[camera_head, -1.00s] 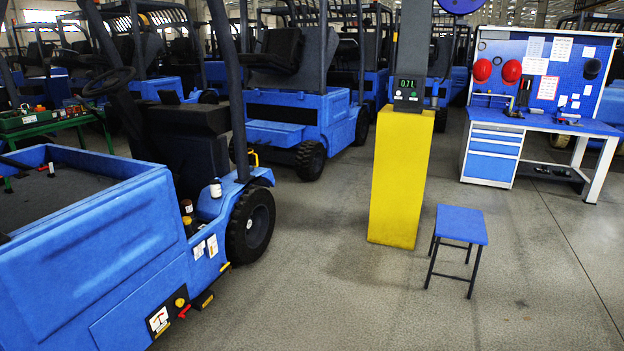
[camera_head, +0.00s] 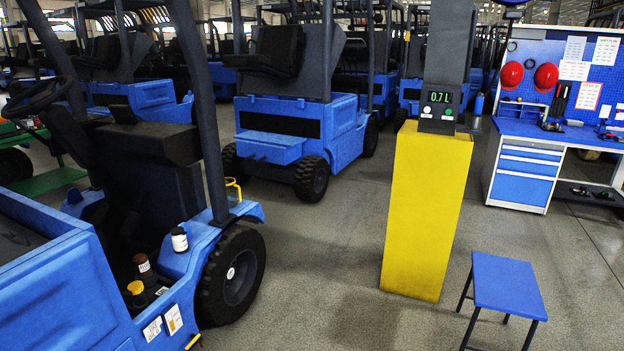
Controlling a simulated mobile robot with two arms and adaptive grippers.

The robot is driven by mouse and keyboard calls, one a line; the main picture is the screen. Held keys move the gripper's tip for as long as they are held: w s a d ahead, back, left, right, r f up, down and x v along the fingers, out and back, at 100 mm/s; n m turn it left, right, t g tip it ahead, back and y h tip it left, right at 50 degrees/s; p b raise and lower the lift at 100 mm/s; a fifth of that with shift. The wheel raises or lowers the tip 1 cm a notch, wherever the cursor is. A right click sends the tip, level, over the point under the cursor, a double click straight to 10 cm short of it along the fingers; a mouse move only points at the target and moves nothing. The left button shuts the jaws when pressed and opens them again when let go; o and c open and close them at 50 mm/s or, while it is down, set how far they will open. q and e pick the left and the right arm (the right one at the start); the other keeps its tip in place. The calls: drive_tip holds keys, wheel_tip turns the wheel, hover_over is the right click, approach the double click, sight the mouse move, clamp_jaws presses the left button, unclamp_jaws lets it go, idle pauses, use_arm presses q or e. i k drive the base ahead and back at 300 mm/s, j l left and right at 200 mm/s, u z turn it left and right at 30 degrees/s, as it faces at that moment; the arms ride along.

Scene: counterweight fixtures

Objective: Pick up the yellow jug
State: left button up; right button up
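A brown bottle (camera_head: 142,264) and a yellow-capped bottle (camera_head: 137,292) sit lower, beside the dark recess. Neither of my grippers is in view.
A yellow pillar (camera_head: 427,215) carries a display (camera_head: 438,98) reading 0.7 L. A blue stool (camera_head: 507,285) stands at right front. A blue workbench (camera_head: 526,160) with red helmets above is behind it. Grey floor lies clear between the near vehicle (camera_head: 60,285) and the pillar.

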sight(230, 185)
drive_tip(key=i+u, duration=0.1)
drive_tip(key=i, duration=0.5)
drive_tip(key=i+l+u, duration=0.1)
drive_tip(key=i, duration=0.5)
drive_tip(key=i+l+u, duration=0.15)
drive_tip(key=i, duration=0.45)
